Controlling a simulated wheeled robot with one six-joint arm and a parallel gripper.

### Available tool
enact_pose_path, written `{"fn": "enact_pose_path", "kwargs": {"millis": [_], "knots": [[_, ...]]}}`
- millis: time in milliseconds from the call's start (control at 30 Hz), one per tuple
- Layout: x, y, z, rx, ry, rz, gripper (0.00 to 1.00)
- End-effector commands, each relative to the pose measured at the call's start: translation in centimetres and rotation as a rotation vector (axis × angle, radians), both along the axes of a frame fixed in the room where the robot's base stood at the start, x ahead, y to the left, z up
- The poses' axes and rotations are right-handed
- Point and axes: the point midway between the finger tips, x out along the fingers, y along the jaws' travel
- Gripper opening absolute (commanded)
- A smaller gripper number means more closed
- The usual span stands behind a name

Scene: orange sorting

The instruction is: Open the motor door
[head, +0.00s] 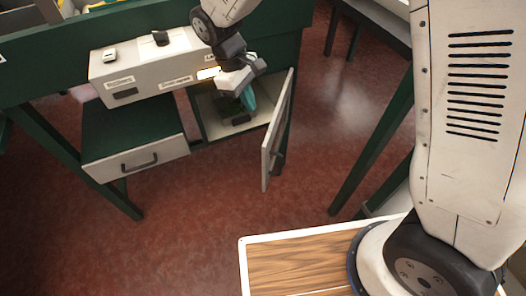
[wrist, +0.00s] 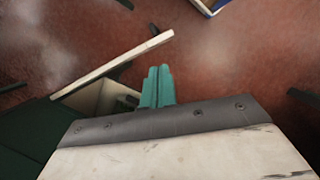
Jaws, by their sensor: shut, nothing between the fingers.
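The motor door (head: 276,132) is a pale panel on the right side of the cabinet compartment (head: 205,118). It stands swung wide open, with a dark handle (head: 278,162) on its outer face. In the wrist view the door (wrist: 115,64) shows edge-on as a pale strip beyond the fingers. My gripper (head: 249,97) is in front of the compartment opening, on the inner side of the door. Its teal fingers (wrist: 157,76) are together and empty, and appear apart from the door. My wrist hides part of the compartment, where a dark object (head: 235,118) shows.
A drawer (head: 135,160) is pulled out at left. A table leg (head: 375,150) stands to the right. The red floor in front of the door is clear; a wood-topped surface (head: 290,265) lies nearest.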

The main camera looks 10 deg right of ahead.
Motion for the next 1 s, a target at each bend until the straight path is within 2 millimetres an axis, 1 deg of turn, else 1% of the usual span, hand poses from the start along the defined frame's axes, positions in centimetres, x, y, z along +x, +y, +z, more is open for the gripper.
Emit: {"fn": "enact_pose_path", "kwargs": {"millis": [33,100,133,200,300,367,467,567,667,900,967,1000], "knots": [[0.2,1.7,-2.5,-0.016,0.026,0.052,0.0],[0.4,3.4,-5.1,-0.03,0.047,0.112,0.0],[0.5,4.0,-6.1,-0.036,0.054,0.134,0.0],[0.4,5.2,-7.9,-0.045,0.069,0.174,0.0],[0.3,6.1,-9.5,-0.052,0.081,0.209,0.0],[0.3,6.4,-10.0,-0.054,0.084,0.22,0.0],[0.3,6.3,-10.8,-0.056,0.087,0.226,0.0],[0.0,5.8,-12.0,-0.058,0.089,0.226,0.0],[-0.2,5.1,-13.7,-0.059,0.09,0.225,0.0],[-1.0,3.3,-18.5,-0.058,0.09,0.223,0.0],[-1.2,2.9,-19.6,-0.057,0.09,0.223,0.0],[-1.4,2.4,-19.7,-0.057,0.088,0.222,0.0]]}}
